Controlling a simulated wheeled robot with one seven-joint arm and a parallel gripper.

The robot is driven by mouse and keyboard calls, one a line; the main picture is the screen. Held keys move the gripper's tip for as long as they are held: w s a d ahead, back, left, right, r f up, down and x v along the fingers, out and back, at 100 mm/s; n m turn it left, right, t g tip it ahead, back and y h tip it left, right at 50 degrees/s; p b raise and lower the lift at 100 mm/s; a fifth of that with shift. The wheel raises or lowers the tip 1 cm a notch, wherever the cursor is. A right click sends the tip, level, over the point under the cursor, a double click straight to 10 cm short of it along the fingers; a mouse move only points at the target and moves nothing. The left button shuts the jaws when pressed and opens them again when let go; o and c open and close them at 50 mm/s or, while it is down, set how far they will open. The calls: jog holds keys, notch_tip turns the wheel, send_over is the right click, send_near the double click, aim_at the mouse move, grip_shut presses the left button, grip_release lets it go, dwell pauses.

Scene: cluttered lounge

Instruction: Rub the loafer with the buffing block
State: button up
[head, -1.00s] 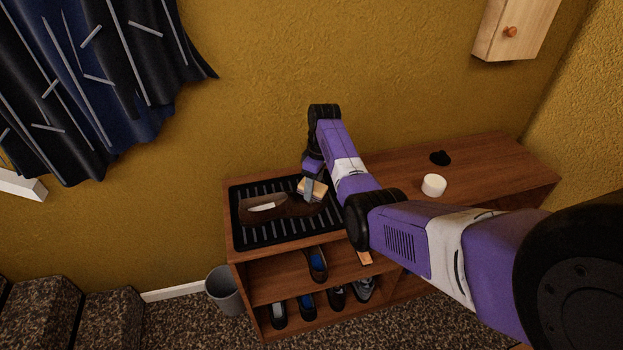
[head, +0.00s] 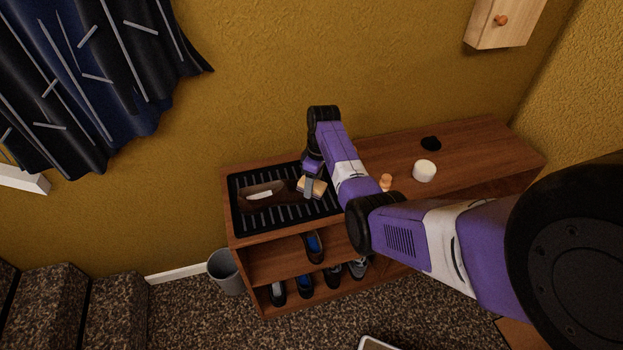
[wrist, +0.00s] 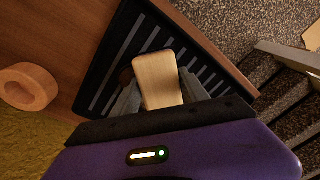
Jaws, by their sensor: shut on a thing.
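The brown loafer (head: 258,197) lies on the black ribbed tray (head: 262,226) on top of the wooden shoe cabinet, in the head view. My gripper (head: 309,188) is shut on the pale wooden buffing block (head: 318,187) at the loafer's right end. The block covers part of that end; I cannot tell if the two touch. In the wrist view, the block (wrist: 157,80) sits between my grey fingers, over the tray (wrist: 98,72).
A white round tub (head: 424,171) and a small orange-brown wooden thing (head: 386,182) stand on the cabinet top (head: 480,155), right of my arm. Several shoes fill the shelves below. A grey bin (head: 225,271) stands at the cabinet's left. A wall cupboard (head: 503,22) hangs upper right.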

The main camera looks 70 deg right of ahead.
jog(key=shift+r, duration=0.1)
jog(key=shift+s+d+r, duration=0.15)
jog(key=shift+d+r, duration=0.05)
jog(key=shift+r, duration=1.3)
jog(key=shift+s+d+r, duration=0.1)
jog(key=shift+d+r, duration=0.05)
jog(key=shift+r, duration=1.3)
jog(key=shift+r, duration=0.1)
jog(key=shift+s+d+r, duration=0.1)
jog(key=shift+r, duration=1.3)
jog(key=shift+w+a+f+g+h, duration=0.25)
jog(key=shift+w+f+g+h, duration=0.15)
jog(key=shift+f, duration=0.2)
jog(key=shift+w+a+f+g+h, duration=0.2)
jog(key=shift+w+a+f+g, duration=0.1)
jog(key=shift+f+g, duration=0.25)
jog(key=shift+f, duration=0.2)
